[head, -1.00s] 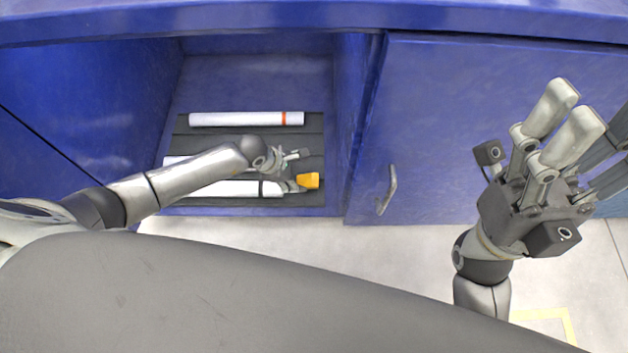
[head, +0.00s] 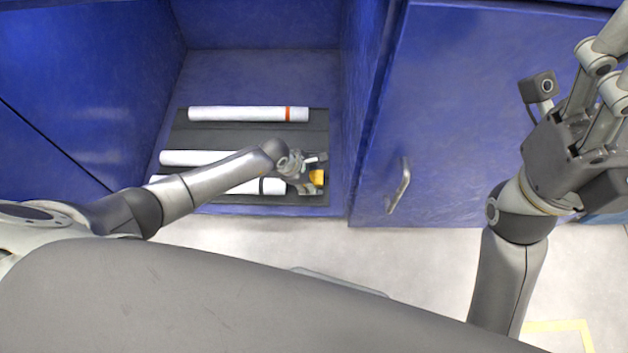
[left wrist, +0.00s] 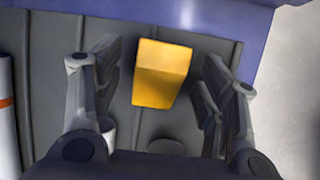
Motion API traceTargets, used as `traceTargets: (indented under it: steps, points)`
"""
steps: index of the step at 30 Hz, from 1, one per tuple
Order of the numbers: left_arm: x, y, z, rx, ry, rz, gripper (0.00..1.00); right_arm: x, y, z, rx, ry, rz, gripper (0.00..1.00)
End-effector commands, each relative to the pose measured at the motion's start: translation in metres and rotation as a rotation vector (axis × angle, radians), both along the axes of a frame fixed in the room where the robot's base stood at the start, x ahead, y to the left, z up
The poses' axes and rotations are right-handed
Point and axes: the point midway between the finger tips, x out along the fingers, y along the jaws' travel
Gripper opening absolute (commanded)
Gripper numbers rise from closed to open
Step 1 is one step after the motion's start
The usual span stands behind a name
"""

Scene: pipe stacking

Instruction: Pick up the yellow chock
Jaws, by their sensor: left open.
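The yellow chock (head: 317,177) lies on the grey ribbed mat (head: 245,140) inside the blue cabinet, near the mat's right edge. My left gripper (head: 317,174) is at the chock, partly covering it in the head view. In the left wrist view the chock (left wrist: 160,74) sits between the two open fingers of my left gripper (left wrist: 158,90), with a gap on each side. My right gripper (head: 590,80) is in the upper right of the head view, partly cut off by the frame; I cannot tell whether its fingers are open or shut.
A white pipe with an orange band (head: 245,114) lies at the back of the mat. Other white pipes (head: 190,158) lie nearer the front, partly under my left arm. A closed blue door with a handle (head: 399,185) stands right of the opening.

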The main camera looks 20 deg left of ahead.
Motion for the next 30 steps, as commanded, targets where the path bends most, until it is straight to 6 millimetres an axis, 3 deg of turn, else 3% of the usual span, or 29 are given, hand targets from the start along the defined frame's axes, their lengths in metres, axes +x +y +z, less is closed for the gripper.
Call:
traceTargets:
  steps: [7,18,30]
  points:
    - [0.0003,-0.0001,0.0001,0.0,0.0,0.0,0.63,0.0,0.0001,0.0008,0.0,0.0,0.0,0.61]
    - [0.0,0.0,-0.0001,0.0,0.0,0.0,0.15,-0.0002,0.0002,0.0007,-0.001,0.0,0.0,0.61]
    - [0.0004,-0.0001,0.0074,0.0,-0.001,-0.001,0.14,-0.0014,-0.0003,0.0045,0.002,-0.006,0.001,0.61]
